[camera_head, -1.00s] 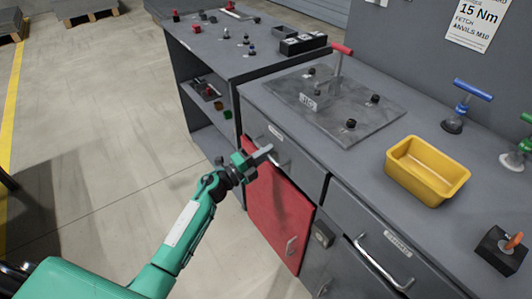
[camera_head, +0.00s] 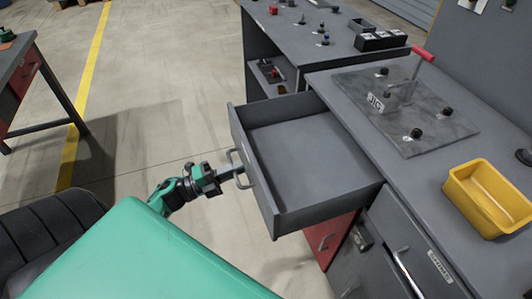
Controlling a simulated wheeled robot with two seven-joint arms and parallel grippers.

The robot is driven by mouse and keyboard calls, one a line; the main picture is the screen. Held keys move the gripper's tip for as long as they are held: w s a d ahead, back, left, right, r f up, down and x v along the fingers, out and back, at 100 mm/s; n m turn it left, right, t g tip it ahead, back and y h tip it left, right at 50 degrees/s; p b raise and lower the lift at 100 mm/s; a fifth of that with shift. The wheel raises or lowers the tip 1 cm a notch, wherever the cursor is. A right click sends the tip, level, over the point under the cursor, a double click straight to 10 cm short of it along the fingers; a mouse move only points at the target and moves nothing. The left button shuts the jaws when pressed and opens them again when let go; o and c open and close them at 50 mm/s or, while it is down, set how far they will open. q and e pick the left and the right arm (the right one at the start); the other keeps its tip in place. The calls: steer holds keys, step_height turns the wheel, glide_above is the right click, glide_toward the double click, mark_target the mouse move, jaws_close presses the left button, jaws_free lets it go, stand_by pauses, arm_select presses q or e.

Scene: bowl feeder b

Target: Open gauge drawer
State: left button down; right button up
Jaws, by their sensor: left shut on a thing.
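The drawer (camera_head: 305,152) under the left end of the grey workbench is pulled well out, and its grey inside looks empty. Its front panel faces left, with a metal bar handle (camera_head: 236,163) on it. My left gripper (camera_head: 232,172) reaches the handle from the left and is shut on it. Any label on this drawer's front is hidden from this side. My right gripper is not in view.
On the bench top are a grey jig plate (camera_head: 405,108) with a red-handled clamp and a yellow bin (camera_head: 490,197). A red cabinet door (camera_head: 328,238) is below the drawer. A second drawer (camera_head: 410,240) to the right is closed. Open floor lies at left.

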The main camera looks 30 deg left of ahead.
arm_select(q)
steer(key=r+v, duration=0.1)
steer(key=v, duration=0.7)
steer(key=shift+s+a+r, duration=0.3)
steer(key=shift+s, duration=0.1)
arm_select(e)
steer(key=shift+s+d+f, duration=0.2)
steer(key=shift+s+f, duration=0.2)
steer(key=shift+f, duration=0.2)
arm_select(q)
steer(key=c, duration=1.6)
jaws_free()
steer(key=shift+c, duration=0.2)
